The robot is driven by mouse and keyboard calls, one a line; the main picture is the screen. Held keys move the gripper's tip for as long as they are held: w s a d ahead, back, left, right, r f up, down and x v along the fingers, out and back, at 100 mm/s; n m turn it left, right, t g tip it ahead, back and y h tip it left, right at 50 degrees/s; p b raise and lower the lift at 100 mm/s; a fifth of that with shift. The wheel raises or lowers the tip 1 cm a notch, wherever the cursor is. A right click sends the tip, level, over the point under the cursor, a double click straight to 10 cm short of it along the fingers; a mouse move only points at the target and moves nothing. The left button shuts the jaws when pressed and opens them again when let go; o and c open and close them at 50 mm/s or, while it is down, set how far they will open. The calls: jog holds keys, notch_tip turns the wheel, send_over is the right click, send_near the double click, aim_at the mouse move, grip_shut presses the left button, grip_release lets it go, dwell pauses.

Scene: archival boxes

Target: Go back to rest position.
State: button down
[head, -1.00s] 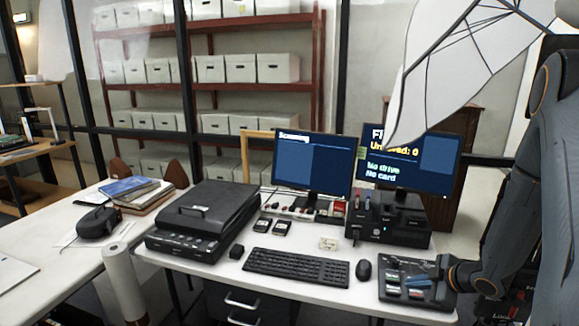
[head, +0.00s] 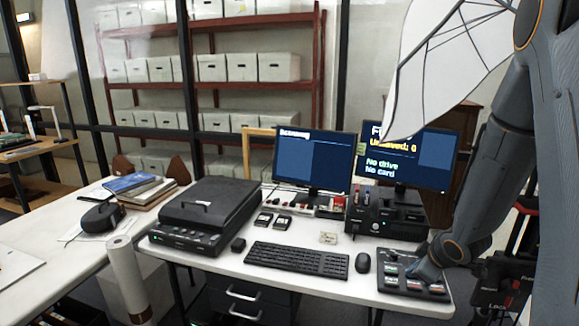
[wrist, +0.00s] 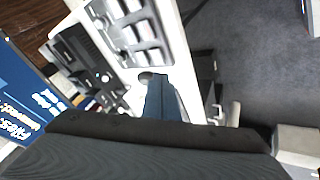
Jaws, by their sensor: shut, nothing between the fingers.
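Part of the tray is hidden behind my gripper in the head view. My arm comes down from the upper right.
The desk holds a keyboard (head: 297,259), a mouse (head: 363,263), a scanner (head: 207,213), two monitors (head: 313,162) and a black drive box (head: 385,222). A white umbrella (head: 440,62) hangs at upper right near my arm. Grey floor (wrist: 255,60) is open beside the desk.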

jog(key=s+a+r+m+g+b, duration=0.1)
jog(key=s+a+r+m+g, duration=0.1)
jog(key=s+a, duration=0.6)
jog(key=s+a+r+m+g+b, duration=0.1)
jog(key=s+a+r+m+g, duration=0.2)
jog(key=s+a+m, duration=0.4)
jog(key=s+a+r, duration=0.1)
jog(key=s, duration=0.4)
jog(key=shift+s+r+g, duration=0.3)
jog(key=shift+s+r, duration=0.05)
jog(key=shift+r, duration=0.05)
